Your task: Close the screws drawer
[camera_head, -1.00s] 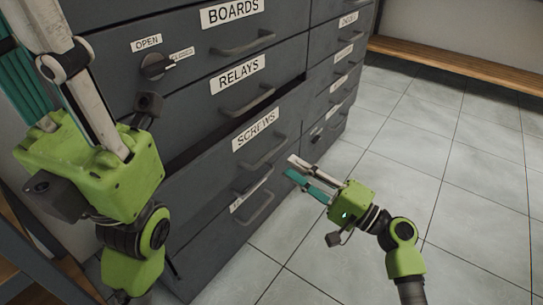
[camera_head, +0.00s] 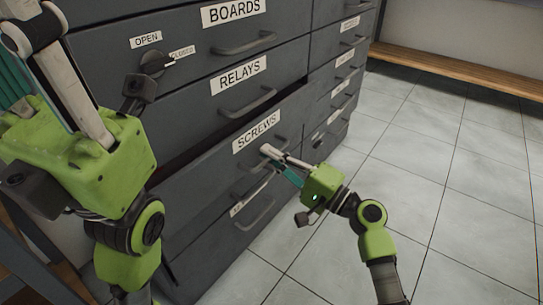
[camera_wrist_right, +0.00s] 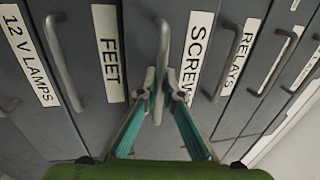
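The screws drawer (camera_head: 213,173) stands a little out of the grey cabinet, with a dark gap along its top edge. Its label (camera_head: 256,132) reads SCREWS. My right gripper (camera_head: 270,157) is at the front of this drawer, at its handle. In the right wrist view the handle (camera_wrist_right: 162,38) runs between the two fingertips, which sit close on either side of it; the gripper looks shut on it.
The relays drawer (camera_head: 207,100) and boards drawer (camera_head: 190,40) above look shut. A dark knob (camera_head: 152,63) sits between OPEN and CLOSED labels. More drawers lie below and to the right. A wooden bench (camera_head: 460,70) stands at the back. The tiled floor (camera_head: 440,150) at right is clear.

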